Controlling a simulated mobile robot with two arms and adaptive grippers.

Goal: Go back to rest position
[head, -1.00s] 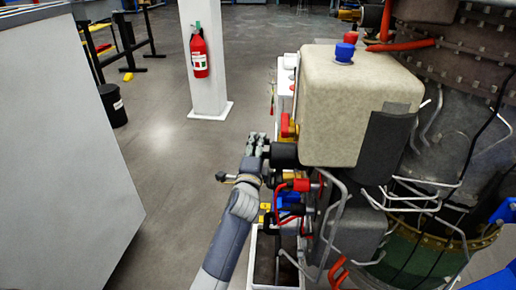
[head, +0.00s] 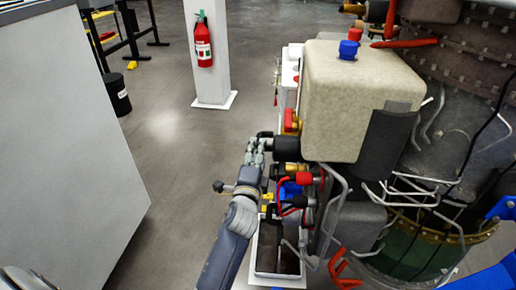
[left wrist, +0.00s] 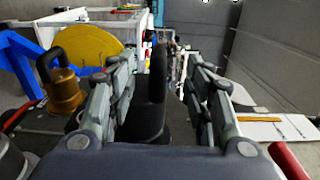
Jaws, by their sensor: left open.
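My left gripper (head: 255,152) reaches forward from the bottom of the head view, beside the turbine's left side. In the left wrist view its two fingers (left wrist: 168,95) stand apart with a gap between them. A black rounded part (left wrist: 157,85) shows between or beyond the fingers; I cannot tell whether it touches them. In the head view a black cylindrical fitting (head: 287,149) is just right of the fingertips. My right gripper is not in view.
The turbine (head: 440,150) with a beige box (head: 350,105) fills the right side. A grey cabinet (head: 65,150) stands at the left. A white pillar (head: 210,85) bears a red fire extinguisher (head: 202,42). A black bin (head: 116,95) stands behind the cabinet. The floor between is clear.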

